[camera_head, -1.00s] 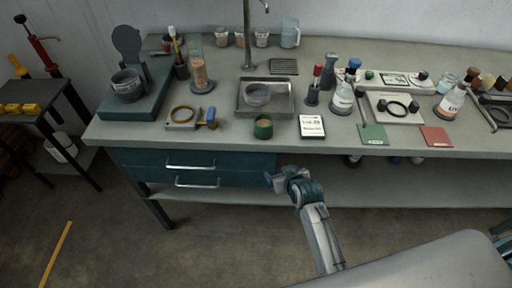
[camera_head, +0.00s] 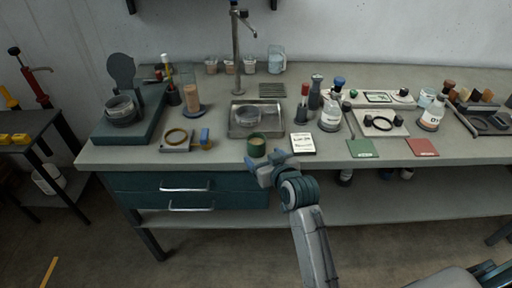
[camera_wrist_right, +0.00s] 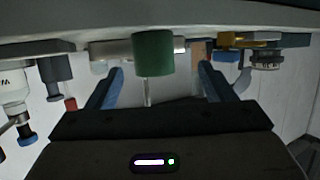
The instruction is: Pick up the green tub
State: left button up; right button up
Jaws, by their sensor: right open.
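The green tub (camera_head: 256,145) is a small round cup with a tan top or contents. It stands upright near the front edge of the bench, in front of the metal tray (camera_head: 235,132). My right gripper (camera_head: 262,164) is at the bench's front edge, just in front of the tub. In the right wrist view, which looks upside down, the tub (camera_wrist_right: 153,54) shows between and beyond the two blue fingers (camera_wrist_right: 160,86). The fingers are spread apart with nothing between them, and I see no contact with the tub. My left gripper is not in view.
A white-faced card or device (camera_head: 303,143) lies close to the right of the tub. Bottles and a green mat (camera_head: 362,149) are further right. The teal drawers (camera_head: 188,196) are below.

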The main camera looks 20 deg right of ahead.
aim_at(260, 150)
jog(key=x, duration=0.3)
jog(key=shift+w+d+f, duration=0.15)
jog(key=shift+w+f, duration=0.05)
jog(key=shift+w, duration=0.1)
jog(key=shift+w+p, duration=0.45)
jog(key=shift+w, duration=0.1)
jog(key=x, duration=0.2)
jog(key=p+x, duration=0.1)
jog(key=shift+w+d+f, duration=0.2)
jog(key=shift+w+d, duration=0.05)
jog(key=shift+d, duration=0.05)
jog(key=shift+w+f, duration=0.2)
jog(key=shift+w, duration=0.1)
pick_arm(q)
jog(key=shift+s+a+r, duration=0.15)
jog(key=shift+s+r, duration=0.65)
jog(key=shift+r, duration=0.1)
pick_arm(e)
jog(key=shift+a, duration=0.1)
jog(key=shift+s, duration=0.1)
jog(key=shift+c, duration=0.3)
jog(key=c, duration=1)
